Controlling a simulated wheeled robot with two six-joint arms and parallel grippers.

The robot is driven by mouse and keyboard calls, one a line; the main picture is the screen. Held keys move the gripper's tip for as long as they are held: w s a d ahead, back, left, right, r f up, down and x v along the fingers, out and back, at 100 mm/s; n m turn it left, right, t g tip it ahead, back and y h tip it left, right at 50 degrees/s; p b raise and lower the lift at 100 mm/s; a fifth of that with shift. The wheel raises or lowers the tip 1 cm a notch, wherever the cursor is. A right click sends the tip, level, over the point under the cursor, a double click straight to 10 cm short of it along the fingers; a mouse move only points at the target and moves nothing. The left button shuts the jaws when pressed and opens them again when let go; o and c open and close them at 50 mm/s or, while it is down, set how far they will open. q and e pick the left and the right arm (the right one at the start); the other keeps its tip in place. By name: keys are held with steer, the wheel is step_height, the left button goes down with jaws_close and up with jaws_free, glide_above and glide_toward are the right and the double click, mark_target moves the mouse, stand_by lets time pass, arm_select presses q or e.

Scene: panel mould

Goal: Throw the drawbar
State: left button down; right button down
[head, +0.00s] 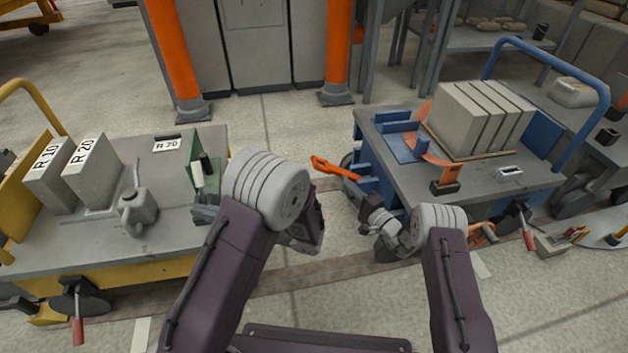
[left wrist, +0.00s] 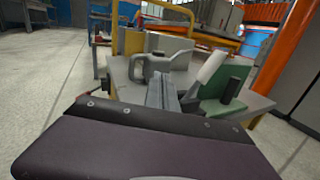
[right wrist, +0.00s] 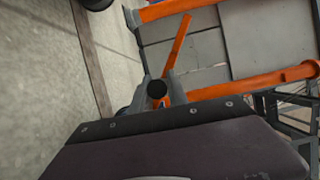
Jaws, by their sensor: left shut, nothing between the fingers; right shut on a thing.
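The orange drawbar (head: 335,168) juts out at the left end of the blue trolley (head: 385,180). My right gripper (head: 372,207) is close beside it, at the trolley's near left corner. In the right wrist view, my right gripper (right wrist: 160,92) is shut at a dark round-ended grip, with an orange bar (right wrist: 178,45) running on beyond it. The two seem joined, but the fingers hide the join. My left gripper (left wrist: 165,88) is shut and empty in the left wrist view, facing the yellow trolley. In the head view my arm mostly hides it.
The yellow trolley (head: 130,262) at the left carries R labelled blocks (head: 92,170), a grey can (head: 138,208) and a green bracket (head: 209,172). Grey slabs (head: 478,120) stand on the blue trolley. Orange posts (head: 172,48) stand behind. Floor between the trolleys is mostly free.

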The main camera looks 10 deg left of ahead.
arm_select(q)
steer(key=w+d+f+m+t+h, duration=0.2)
steer(key=w+d+f+m+t, duration=0.4)
steer(key=w+m+t, duration=0.4)
arm_select(e)
steer(key=shift+w+d+r, duration=0.1)
steer(key=shift+r, duration=0.1)
arm_select(q)
steer(key=w+d+f+m+t+h, duration=0.35)
steer(key=d+f+m+h, duration=0.2)
steer(key=d, duration=0.25)
steer(key=w+d+f+m+t+h, duration=0.2)
steer(key=d+f+m+t+h, duration=0.25)
steer(key=d+f+h, duration=0.3)
steer(key=w+r, duration=0.6)
steer(key=w, duration=0.4)
steer(key=shift+d+m+g, duration=0.15)
steer(key=shift+m+g, duration=0.25)
steer(key=shift+r, duration=0.1)
